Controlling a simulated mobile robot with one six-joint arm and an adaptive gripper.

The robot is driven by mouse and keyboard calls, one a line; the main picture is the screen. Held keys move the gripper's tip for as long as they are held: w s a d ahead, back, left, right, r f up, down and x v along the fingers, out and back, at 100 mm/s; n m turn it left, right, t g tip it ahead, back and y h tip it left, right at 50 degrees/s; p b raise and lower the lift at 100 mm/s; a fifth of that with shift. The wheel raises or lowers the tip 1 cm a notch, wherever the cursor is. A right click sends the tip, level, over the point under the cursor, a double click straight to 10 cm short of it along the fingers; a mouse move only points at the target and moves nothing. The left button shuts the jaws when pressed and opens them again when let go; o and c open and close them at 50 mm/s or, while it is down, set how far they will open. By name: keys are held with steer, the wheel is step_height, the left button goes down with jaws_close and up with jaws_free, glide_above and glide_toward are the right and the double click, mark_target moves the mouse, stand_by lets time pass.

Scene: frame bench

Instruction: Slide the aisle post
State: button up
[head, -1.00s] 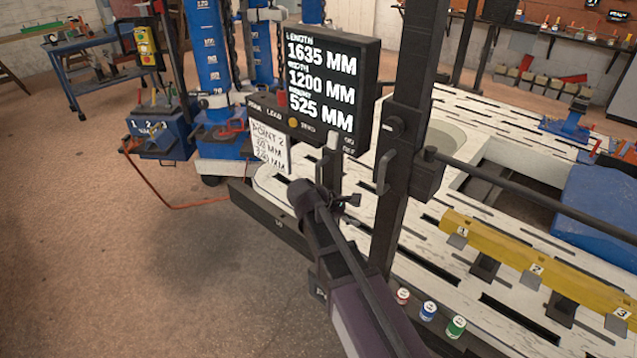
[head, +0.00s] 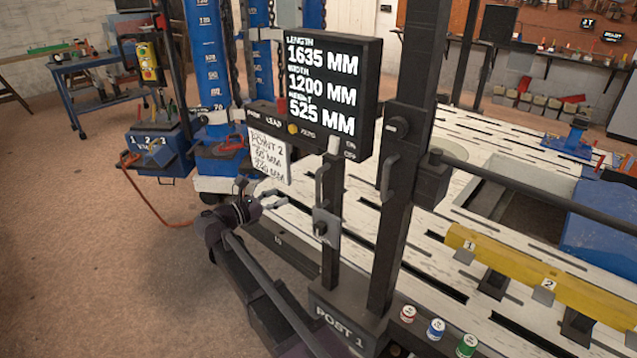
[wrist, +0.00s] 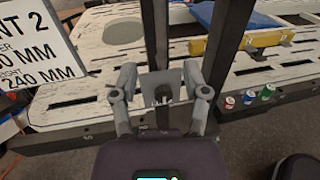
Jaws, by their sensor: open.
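The aisle post (head: 398,200) is a tall dark upright on a base (head: 345,318) lettered POST 1, with a grey pull handle on its side. A shorter dark upright (head: 330,185) beside it carries a grey plate with a dark knob (head: 321,228). My gripper (head: 276,200) is open and empty, left of the shorter upright in the head view. In the wrist view the spread fingers of my gripper (wrist: 160,95) show on either side of the grey plate (wrist: 160,88), which lies ahead; contact cannot be told. My wrist hides the base there.
A black display (head: 330,85) reads 1635, 1200 and 525 mm. A white POINT 2 card (head: 268,155) hangs below it, close to my gripper. The slotted white bench (head: 440,255) bears a yellow beam (head: 530,270). Small coloured cans (head: 436,328) stand near the base.

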steer(key=shift+d, duration=0.15)
glide_above(318, 203)
steer(key=shift+w, duration=0.4)
stand_by(0.5)
jaws_close()
